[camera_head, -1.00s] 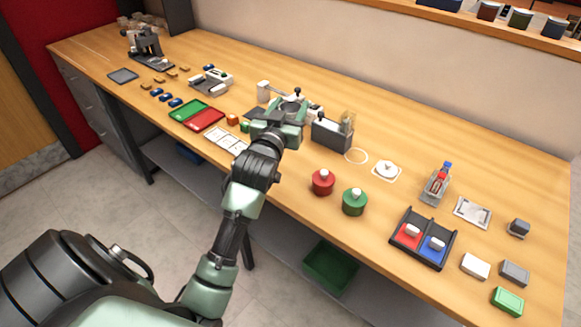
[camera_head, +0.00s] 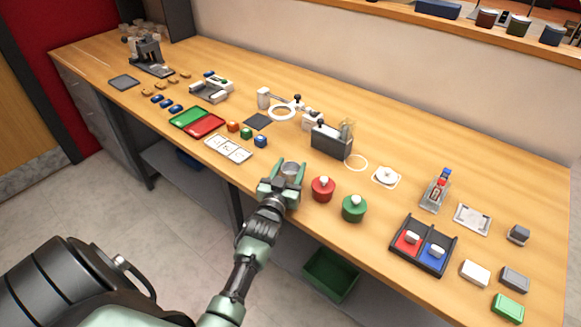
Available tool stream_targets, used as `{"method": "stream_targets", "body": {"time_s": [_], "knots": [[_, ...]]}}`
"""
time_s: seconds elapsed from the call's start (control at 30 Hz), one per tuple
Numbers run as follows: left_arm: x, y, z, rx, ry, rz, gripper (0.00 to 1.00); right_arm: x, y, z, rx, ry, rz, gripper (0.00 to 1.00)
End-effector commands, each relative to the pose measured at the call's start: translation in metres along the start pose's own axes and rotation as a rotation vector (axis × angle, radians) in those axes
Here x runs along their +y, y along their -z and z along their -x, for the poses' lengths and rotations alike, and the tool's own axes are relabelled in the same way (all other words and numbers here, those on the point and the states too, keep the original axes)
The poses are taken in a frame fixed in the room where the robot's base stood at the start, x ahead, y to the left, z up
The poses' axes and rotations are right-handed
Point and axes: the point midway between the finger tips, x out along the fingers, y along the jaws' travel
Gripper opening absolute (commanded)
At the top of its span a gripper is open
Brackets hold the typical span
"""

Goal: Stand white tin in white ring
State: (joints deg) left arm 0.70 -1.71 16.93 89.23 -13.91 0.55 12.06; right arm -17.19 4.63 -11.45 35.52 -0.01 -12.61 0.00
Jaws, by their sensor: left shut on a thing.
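The white ring (camera_head: 356,162) is a thin pale outline lying flat on the table, right of the grey box. Nothing stands inside it. My left gripper (camera_head: 288,174) is near the table's front edge, left of the red tin and front-left of the ring. It is shut on a pale greyish round thing, which looks like the white tin (camera_head: 291,169). The fingers hide part of it. I cannot tell whether it touches the table. My right gripper is not in view.
The red tin (camera_head: 323,189) and green tin (camera_head: 354,208) stand close to the right of my gripper. The grey box (camera_head: 331,142) stands behind, left of the ring. A white disc on a square base (camera_head: 386,177) is right of the ring.

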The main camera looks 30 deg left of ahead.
Motion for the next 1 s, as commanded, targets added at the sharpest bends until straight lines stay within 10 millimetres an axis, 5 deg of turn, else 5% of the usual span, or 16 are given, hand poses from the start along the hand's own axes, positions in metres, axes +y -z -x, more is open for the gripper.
{"method": "stream_targets", "body": {"time_s": [0.37,0.4,0.5,0.87,1.0], "knots": [[0.0,-0.004,0.0,0.002,0.0,0.0,0.06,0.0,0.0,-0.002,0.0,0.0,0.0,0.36],[0.0,-0.005,0.0,0.001,0.0,0.001,0.53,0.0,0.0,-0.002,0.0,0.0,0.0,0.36],[0.0,-0.004,0.0,0.001,0.0,0.0,0.72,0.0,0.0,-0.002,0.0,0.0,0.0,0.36],[0.0,-0.007,0.0,0.002,0.0,-0.001,0.72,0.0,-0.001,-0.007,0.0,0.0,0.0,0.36],[0.0,-0.008,0.02,-0.002,0.0,0.0,0.72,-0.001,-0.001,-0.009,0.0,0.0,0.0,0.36]]}}
